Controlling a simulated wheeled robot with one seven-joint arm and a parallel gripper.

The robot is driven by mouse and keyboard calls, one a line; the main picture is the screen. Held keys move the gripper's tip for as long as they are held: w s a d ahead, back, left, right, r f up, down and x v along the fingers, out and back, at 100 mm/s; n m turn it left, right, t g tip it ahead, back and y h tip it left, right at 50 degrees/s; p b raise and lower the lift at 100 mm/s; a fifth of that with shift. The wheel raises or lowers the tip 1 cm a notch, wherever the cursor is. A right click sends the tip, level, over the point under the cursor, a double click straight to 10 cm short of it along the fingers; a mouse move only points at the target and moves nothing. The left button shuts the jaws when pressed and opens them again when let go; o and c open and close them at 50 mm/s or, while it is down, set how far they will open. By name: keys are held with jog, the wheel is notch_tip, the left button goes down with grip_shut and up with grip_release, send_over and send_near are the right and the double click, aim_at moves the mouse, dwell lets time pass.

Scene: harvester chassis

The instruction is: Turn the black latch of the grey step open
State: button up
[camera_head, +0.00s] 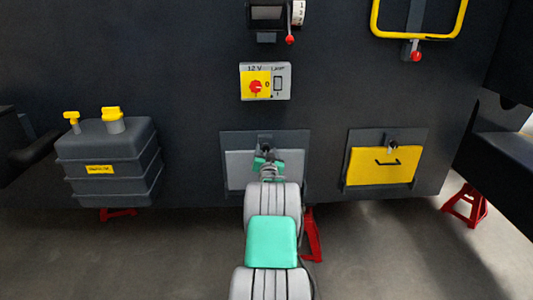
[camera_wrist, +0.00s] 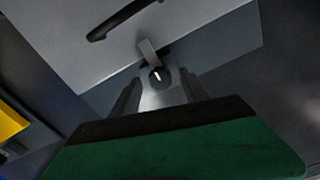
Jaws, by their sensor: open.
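The grey step (camera_head: 236,170) is a flat grey panel in a dark frame on the chassis wall. It also shows in the wrist view (camera_wrist: 75,35), with a black handle (camera_wrist: 122,19). The black latch (camera_wrist: 158,76) is a round knob with a white mark, at the panel's edge. A light tab extends from it over the panel edge. In the head view the latch (camera_head: 265,140) is small and partly behind my gripper (camera_head: 265,156). In the wrist view my gripper (camera_wrist: 161,84) is open, with a finger on each side of the latch. Contact cannot be told.
A yellow panel (camera_head: 382,167) with its own latch is to the right. A switch box (camera_head: 265,82) is above the step. A dark tank (camera_head: 110,160) with yellow caps stands to the left. Red stands (camera_head: 313,235) are under the chassis. The floor in front is clear.

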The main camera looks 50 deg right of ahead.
grip_shut()
dwell(0.6)
